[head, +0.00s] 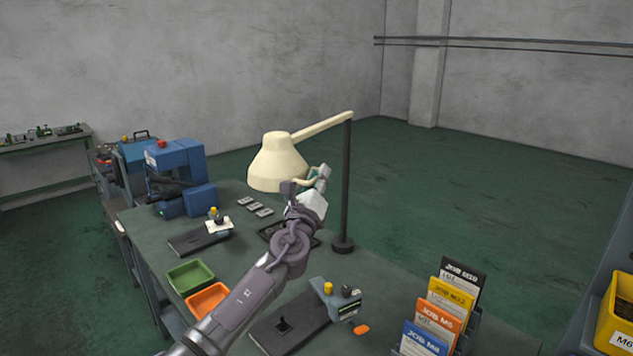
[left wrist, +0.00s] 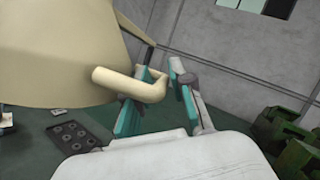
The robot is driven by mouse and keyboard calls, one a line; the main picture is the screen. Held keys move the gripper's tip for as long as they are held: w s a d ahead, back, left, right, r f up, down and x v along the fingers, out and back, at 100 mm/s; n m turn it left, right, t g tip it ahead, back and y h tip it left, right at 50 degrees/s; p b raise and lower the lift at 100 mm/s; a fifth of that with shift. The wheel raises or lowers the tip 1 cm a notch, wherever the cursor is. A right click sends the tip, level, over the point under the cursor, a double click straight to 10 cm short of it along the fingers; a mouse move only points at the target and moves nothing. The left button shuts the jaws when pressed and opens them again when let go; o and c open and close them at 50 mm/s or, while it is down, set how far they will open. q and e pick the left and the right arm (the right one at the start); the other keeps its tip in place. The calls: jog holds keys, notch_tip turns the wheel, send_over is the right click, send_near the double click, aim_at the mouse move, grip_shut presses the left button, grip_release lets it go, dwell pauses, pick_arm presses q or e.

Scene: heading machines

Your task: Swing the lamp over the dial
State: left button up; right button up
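The lamp has a cream cone shade (head: 277,165) on a cream arm, carried by a dark upright post (head: 346,190) on the bench. A cream bent handle (left wrist: 130,84) sticks out from the shade in the left wrist view. My left gripper (head: 318,178) is beside the shade's right edge. Its teal-lined fingers (left wrist: 160,100) stand apart, with the handle's bent end between them; firm contact cannot be told. No dial face is clear. Small stands with yellow knobs sit at the bench front (head: 337,300) and farther left (head: 216,222). My right gripper is not in view.
The green bench (head: 390,285) holds a green bin (head: 190,277), an orange bin (head: 207,300), a blue machine (head: 178,175) and a rack of job cards (head: 445,310). A dark tray with round holes (left wrist: 72,136) lies below the shade.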

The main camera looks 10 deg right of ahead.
pick_arm(q)
jog(key=v, duration=1.2)
